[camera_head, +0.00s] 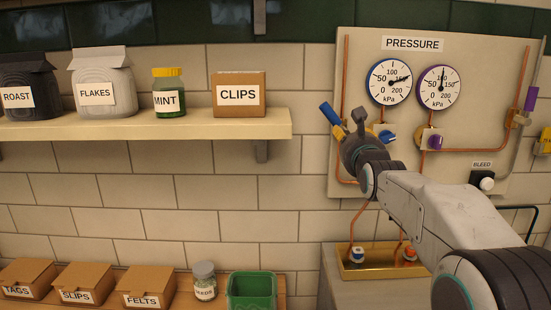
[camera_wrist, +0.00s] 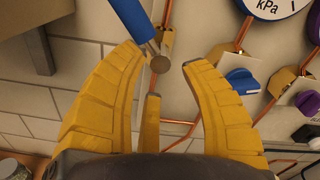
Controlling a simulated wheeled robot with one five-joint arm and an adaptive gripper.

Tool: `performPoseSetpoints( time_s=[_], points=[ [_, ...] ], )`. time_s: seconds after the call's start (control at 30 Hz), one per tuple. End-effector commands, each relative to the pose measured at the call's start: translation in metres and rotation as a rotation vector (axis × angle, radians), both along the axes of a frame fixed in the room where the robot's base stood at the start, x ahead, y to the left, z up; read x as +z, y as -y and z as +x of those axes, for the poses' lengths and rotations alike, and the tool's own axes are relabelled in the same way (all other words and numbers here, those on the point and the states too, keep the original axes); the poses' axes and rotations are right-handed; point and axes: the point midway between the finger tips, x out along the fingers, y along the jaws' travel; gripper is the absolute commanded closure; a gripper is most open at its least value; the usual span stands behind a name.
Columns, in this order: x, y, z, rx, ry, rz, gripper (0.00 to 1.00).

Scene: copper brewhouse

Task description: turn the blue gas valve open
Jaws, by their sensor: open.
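A blue-handled lever valve (camera_head: 330,113) is mounted on the left copper pipe of the pressure panel. Its handle slants up and to the left, at an angle to the vertical pipe. In the wrist view the blue handle (camera_wrist: 131,20) enters from the top, its metal end near the fingertips. My gripper (camera_head: 357,122) is in front of the panel, just right of the lever. In the wrist view my gripper (camera_wrist: 163,58) has its yellow fingers spread, with nothing held between them. Contact with the lever cannot be told. The arm hides part of the panel.
A blue knob (camera_head: 388,136) and a purple knob (camera_head: 432,140) sit under two gauges (camera_head: 390,82). A purple lever (camera_head: 531,98) is at the right. A shelf (camera_head: 200,125) juts out left of the panel. A brass tray (camera_head: 383,272) stands below.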

Motion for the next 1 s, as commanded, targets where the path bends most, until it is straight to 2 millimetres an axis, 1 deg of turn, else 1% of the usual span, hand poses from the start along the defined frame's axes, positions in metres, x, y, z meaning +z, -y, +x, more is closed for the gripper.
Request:
performPoseSetpoints(
  time_s=[0.03, 0.1, 0.2, 0.67, 1.0],
  points=[
    [-0.003, 0.000, 0.000, -0.001, 0.001, -0.068, 0.59],
    [-0.002, 0.000, 0.000, -0.001, 0.001, -0.150, 0.59],
    [-0.001, 0.000, 0.000, 0.000, 0.000, -0.216, 0.59],
    [0.000, 0.000, 0.003, 0.000, -0.001, -0.224, 0.59],
    [0.001, 0.000, 0.018, 0.000, -0.002, -0.223, 0.59]
  ],
)
